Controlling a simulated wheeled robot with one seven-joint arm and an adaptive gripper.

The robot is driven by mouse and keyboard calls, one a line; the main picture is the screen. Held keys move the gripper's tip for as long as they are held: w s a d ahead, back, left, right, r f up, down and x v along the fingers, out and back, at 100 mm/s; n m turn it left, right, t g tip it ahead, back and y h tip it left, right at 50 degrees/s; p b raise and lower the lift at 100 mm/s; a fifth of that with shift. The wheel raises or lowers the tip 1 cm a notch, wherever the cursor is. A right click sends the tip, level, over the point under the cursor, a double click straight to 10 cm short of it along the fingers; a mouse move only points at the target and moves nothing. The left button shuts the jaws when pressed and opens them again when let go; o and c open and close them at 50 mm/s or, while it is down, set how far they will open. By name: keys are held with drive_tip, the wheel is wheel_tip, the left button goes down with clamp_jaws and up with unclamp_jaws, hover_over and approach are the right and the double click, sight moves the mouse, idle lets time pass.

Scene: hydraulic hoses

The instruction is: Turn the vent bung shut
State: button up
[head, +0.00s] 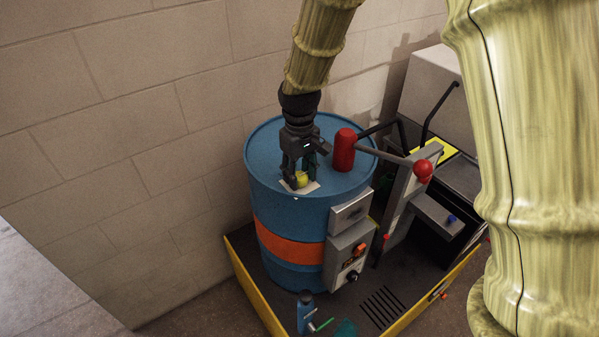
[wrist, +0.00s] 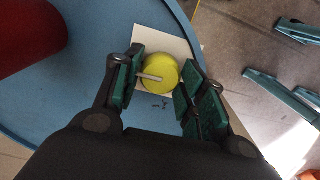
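The vent bung is a round yellow cap (wrist: 160,74) with a pale bar across its face, set on a white square plate (wrist: 148,39) on the drum top. In the head view the yellow cap (head: 302,179) shows near the front edge of the blue drum (head: 262,195). My gripper (wrist: 163,88) points down over it, with one green-padded finger on each side of the cap. The left finger is close to or touching the cap and bar; a small gap seems to show on the right. In the head view my gripper (head: 298,176) stands upright above the plate.
A red cylinder (head: 343,150) with a grey lever ending in a red ball (head: 423,170) stands beside my gripper. Grey control boxes (head: 347,255) hang on the drum's front. A yellow-edged tray (head: 252,297) lies below, with a blue bottle (head: 305,312). A wall is behind.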

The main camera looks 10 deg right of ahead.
drive_tip(key=c, duration=0.4)
drive_tip(key=shift+o, duration=0.2)
drive_tip(key=shift+r+n, duration=0.1)
drive_tip(key=shift+n, duration=0.3)
drive_tip(key=n+p, duration=0.1)
drive_tip(key=n, duration=0.2)
drive_tip(key=shift+n+p, duration=0.3)
drive_tip(key=shift+p, duration=0.1)
drive_tip(key=n+p, duration=0.1)
drive_tip(key=n, duration=0.3)
drive_tip(key=shift+r+n+p, duration=0.1)
drive_tip(key=shift+n+p, duration=0.2)
drive_tip(key=shift+p, duration=0.05)
drive_tip(key=n+p, duration=0.2)
drive_tip(key=n, duration=0.2)
drive_tip(key=shift+n+p, duration=0.9)
drive_tip(key=shift+n, duration=1.6)
